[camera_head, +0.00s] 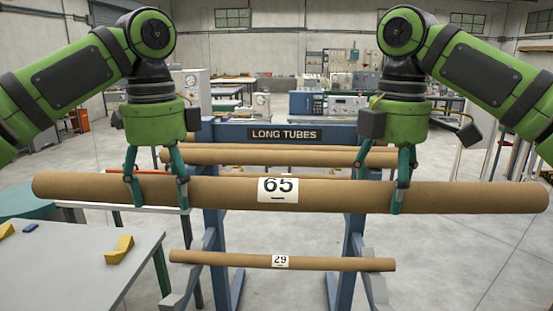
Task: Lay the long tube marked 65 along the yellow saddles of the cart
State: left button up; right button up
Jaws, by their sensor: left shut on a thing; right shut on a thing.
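The long brown tube marked 65 (330,193) spans most of the head view, roughly level, with its white label facing me. My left gripper (158,197) is shut around it left of the label. My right gripper (392,200) is shut around it right of the label. The tube is held in front of the blue rack. A yellow saddle-like block (119,249) sits on a grey top (75,270) at the lower left; another yellow piece (7,230) shows at the left edge. I cannot tell whether this top is the cart.
The blue rack (232,133) signed LONG TUBES holds a shorter tube marked 29 (330,263) low down and other tubes (300,157) higher up. A small blue item (31,227) lies on the grey top. Open floor (470,260) shows at the right.

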pick_arm(q)
jog(key=shift+s+r, duration=0.45)
jog(key=shift+r, duration=0.05)
jog(key=shift+w, duration=0.1)
jog(key=o, duration=1.5)
jog(key=shift+c, duration=0.2)
notch_tip(320, 180, up, 3)
jog(key=shift+f, duration=0.1)
jog(key=shift+d+r, duration=0.1)
jog(key=shift+r, duration=2.3)
